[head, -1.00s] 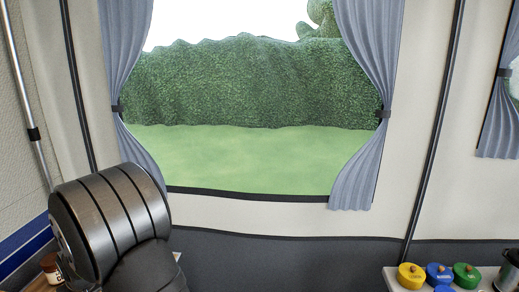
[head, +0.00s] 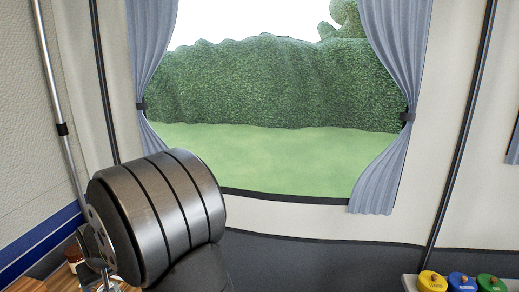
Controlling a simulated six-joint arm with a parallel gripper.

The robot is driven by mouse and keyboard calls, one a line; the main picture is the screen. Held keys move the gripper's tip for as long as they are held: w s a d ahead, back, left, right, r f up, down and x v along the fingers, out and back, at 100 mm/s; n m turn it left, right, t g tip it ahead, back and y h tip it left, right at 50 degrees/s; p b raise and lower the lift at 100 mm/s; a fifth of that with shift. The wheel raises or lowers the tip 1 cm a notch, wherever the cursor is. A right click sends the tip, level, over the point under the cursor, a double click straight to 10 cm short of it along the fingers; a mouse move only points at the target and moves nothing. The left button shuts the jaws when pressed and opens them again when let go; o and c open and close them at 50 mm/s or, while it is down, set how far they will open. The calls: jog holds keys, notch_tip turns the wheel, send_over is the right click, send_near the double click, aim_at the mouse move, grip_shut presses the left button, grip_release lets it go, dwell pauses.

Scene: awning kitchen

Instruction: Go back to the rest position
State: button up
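A big dark metal cylinder with black bands, a joint of my own arm (head: 165,215), fills the lower left of the head view. My gripper is not clearly in view; the end of the arm is hidden or outside the picture. Metal parts (head: 102,262) show beside the cylinder at its lower left, but I cannot tell what they are.
A small brown jar (head: 74,256) stands at the lower left on a wooden surface (head: 42,270). Yellow (head: 431,283), blue (head: 462,283) and green (head: 490,283) lidded pots stand at the lower right. Behind are the tent wall and a window (head: 270,130) with grey curtains (head: 392,100).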

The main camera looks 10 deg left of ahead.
jog(key=x, duration=0.6)
jog(key=shift+w+a+f, duration=0.1)
jog(key=shift+a+f, duration=0.05)
jog(key=shift+f, duration=0.2)
notch_tip(320, 180, up, 4)
jog(key=w+d+r, duration=0.5)
jog(key=d+r, duration=0.2)
jog(key=d, duration=0.3)
jog(key=w+d+f+m+t+h, duration=0.2)
jog(key=w+d+m, duration=0.3)
jog(key=w+d, duration=1.35)
jog(key=w+d+f+m, duration=0.1)
jog(key=w+d+m, duration=0.2)
jog(key=d, duration=1)
jog(key=w+d+f+m+h, duration=0.1)
jog(key=w+d, duration=0.4)
jog(key=d, duration=0.9)
jog(key=shift+f+m+h, duration=0.3)
jog(key=shift+f+m, duration=0.05)
jog(key=shift+m, duration=0.55)
